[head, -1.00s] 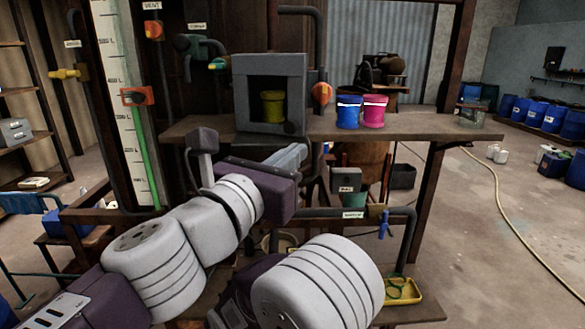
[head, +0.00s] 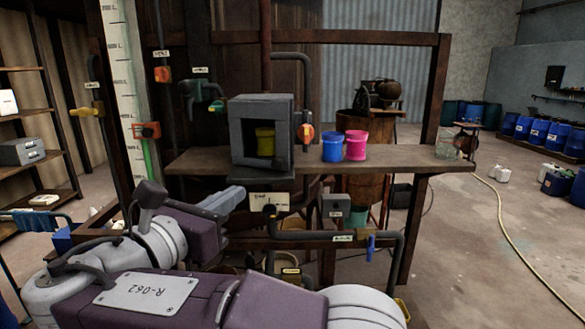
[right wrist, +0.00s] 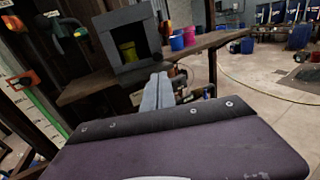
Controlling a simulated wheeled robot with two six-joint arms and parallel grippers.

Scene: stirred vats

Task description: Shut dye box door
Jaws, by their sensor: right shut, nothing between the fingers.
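The grey dye box (head: 285,130) stands on a wooden shelf, its front opening uncovered and a yellow tub (head: 265,142) showing inside. A dark grey slab (head: 262,179) juts out at the foot of the box, past the shelf's front edge; it looks like the door lying open. The box also shows in the right wrist view (right wrist: 108,45), ahead of my fingers. My right gripper (head: 238,190) is shut and empty, in front of and below the box, pointing toward it. Its closed fingers show in the right wrist view (right wrist: 162,78). My left gripper is not in view.
A blue tub (head: 332,148) and a pink tub (head: 356,146) stand right of the box. An orange-red valve handle (head: 306,133) is close to the box's right side. Pipes run below the shelf (head: 400,157). The shelf's right part is mostly clear.

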